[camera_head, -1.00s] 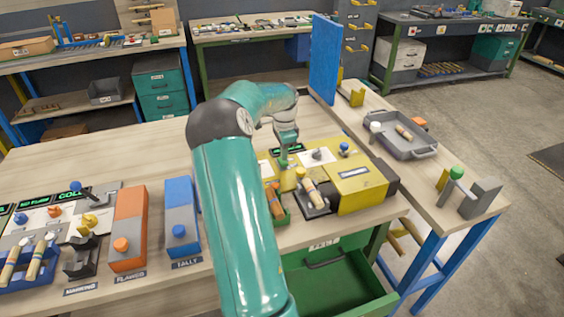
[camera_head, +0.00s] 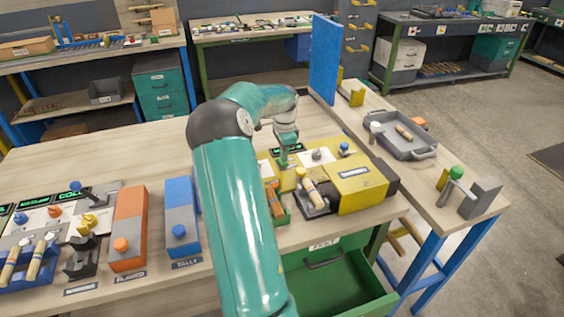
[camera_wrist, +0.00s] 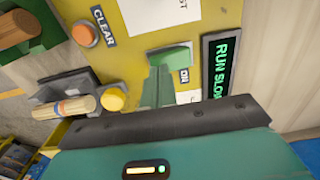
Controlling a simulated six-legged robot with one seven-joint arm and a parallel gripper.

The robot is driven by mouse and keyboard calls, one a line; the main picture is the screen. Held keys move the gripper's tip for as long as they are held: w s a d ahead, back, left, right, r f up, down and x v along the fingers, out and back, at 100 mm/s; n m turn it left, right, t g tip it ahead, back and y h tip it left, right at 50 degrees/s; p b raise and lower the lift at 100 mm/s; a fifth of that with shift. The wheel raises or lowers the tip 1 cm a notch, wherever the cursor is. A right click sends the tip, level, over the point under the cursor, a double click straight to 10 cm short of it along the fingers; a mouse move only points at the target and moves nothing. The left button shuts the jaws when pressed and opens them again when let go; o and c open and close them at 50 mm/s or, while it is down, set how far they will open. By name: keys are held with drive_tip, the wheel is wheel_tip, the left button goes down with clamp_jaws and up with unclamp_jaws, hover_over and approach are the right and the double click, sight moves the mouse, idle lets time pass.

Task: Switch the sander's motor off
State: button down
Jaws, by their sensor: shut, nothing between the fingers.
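The yellow sander (camera_head: 362,190) stands on the bench, right of my arm. Its panel fills much of the wrist view (camera_wrist: 225,12). The display (camera_wrist: 221,66) reads "RUN SLOW" in green letters. A green switch (camera_wrist: 172,55) sits beside a label reading "ON" (camera_wrist: 184,76). My gripper (camera_wrist: 158,74) is shut and empty, its fingertips at the near edge of the green switch; whether they touch it I cannot tell. In the head view my gripper (camera_head: 284,154) points down at the sander's left part.
An orange button (camera_wrist: 84,34) marked "CLEAR" and a yellow knob (camera_wrist: 113,98) are close by. A turned wooden piece (camera_wrist: 64,109) lies beside the knob. Orange (camera_head: 128,225) and blue (camera_head: 180,215) boxes stand left of my arm. A green drawer (camera_head: 335,285) hangs open below.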

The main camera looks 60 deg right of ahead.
drive_tip(key=shift+f, duration=0.7)
idle(0.4)
drive_tip(key=shift+r, duration=3.5)
